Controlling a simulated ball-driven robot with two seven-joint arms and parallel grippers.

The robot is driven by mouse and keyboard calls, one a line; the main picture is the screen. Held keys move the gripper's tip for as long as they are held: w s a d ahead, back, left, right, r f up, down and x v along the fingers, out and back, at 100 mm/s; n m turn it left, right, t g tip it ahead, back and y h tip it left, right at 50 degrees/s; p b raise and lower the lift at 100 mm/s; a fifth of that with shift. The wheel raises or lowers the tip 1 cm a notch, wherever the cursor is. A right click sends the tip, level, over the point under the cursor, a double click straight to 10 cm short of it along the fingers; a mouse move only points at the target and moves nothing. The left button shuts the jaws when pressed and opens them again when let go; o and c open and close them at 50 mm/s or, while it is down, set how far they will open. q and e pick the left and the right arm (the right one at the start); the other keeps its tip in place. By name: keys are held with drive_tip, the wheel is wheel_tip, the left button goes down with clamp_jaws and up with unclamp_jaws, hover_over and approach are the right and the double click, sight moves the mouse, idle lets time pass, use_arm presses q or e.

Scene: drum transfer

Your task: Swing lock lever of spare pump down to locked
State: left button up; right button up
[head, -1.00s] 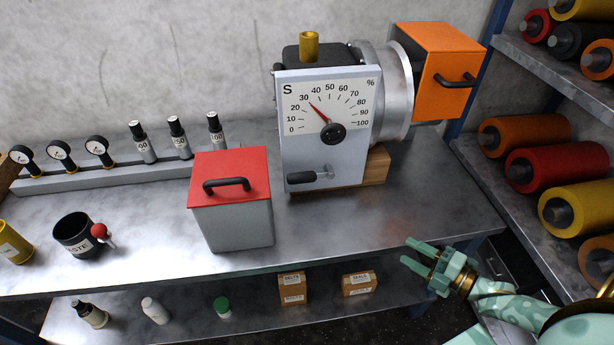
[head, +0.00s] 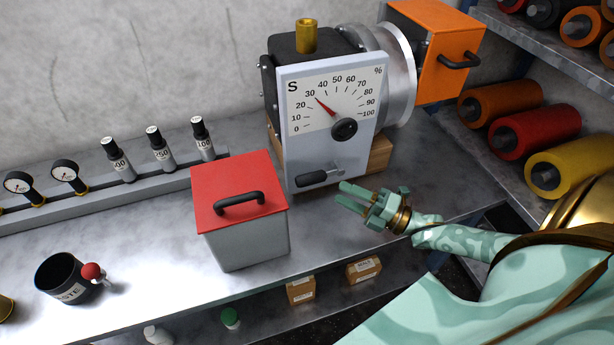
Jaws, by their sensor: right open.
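The spare pump (head: 310,130) stands at the back middle of the bench, its pale front plate carrying a dial marked S and % with a red needle a little above 30. The lock lever (head: 318,177) sits low on that plate, with a black grip lying roughly sideways to the left of a small metal pivot. My right gripper (head: 347,197) is open and empty, just below and right of the lever and apart from it. Its fingers point left. My left gripper is out of view.
A grey box with a red lid (head: 240,192) stands left of the pump. An orange box (head: 440,50) is attached behind it. A black waste cup (head: 66,277) and a rack of bottles (head: 160,155) are left.

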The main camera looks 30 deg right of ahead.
sight(309, 179)
drive_tip(key=x, duration=1)
clamp_jaws()
